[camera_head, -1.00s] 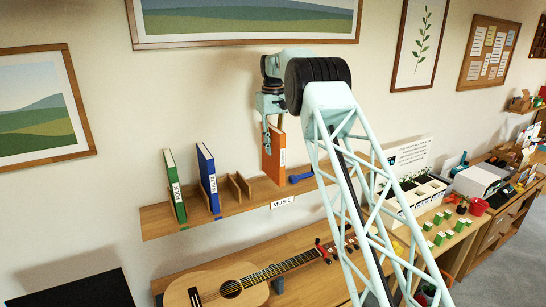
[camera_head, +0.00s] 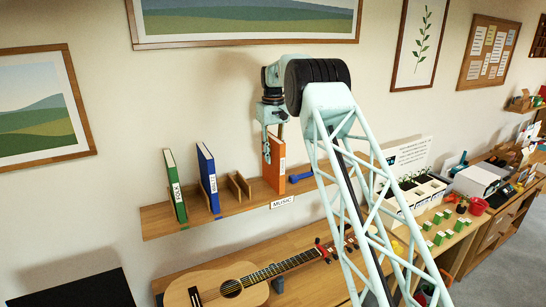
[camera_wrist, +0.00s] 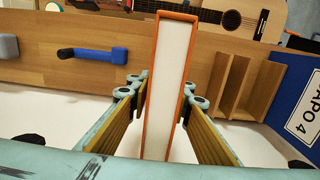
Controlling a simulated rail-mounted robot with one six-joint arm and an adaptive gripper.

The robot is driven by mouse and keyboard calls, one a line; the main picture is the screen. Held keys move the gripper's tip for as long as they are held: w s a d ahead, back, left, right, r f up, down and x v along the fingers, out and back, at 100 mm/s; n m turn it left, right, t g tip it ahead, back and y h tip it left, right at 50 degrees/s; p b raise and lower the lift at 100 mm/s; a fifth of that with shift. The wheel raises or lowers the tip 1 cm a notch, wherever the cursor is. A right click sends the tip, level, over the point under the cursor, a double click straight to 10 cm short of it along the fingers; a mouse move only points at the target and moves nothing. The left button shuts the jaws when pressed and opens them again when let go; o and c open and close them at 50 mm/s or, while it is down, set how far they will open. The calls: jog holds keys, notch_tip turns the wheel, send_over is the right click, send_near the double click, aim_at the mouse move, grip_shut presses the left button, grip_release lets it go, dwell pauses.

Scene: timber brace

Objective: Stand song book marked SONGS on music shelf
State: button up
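The orange book (camera_head: 273,163) has a white label on its spine, too small to read. It is upright at the wooden wall shelf (camera_head: 256,193), which carries a MUSIC sign (camera_head: 282,202). I cannot tell whether its lower edge touches the shelf. My gripper (camera_head: 271,142) is above the book, with its fingers down around the upper part. In the wrist view the book's (camera_wrist: 168,85) pale page edge lies between the fingertips (camera_wrist: 168,98), which sit close against both covers, and my gripper appears shut on it.
A wooden slotted holder (camera_head: 239,187) is left of the orange book, then a blue book (camera_head: 207,178) and a green book (camera_head: 175,187). A blue object (camera_head: 300,177) lies just right. A guitar (camera_head: 235,287) lies on the bench below. Framed pictures hang on the wall behind.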

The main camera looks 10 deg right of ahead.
aim_at(273, 137)
jog(key=shift+o, duration=1.2)
jog(key=shift+r, duration=0.1)
notch_tip(273, 137, up, 11)
jog(key=shift+r, duration=0.55)
jog(key=shift+r, duration=0.15)
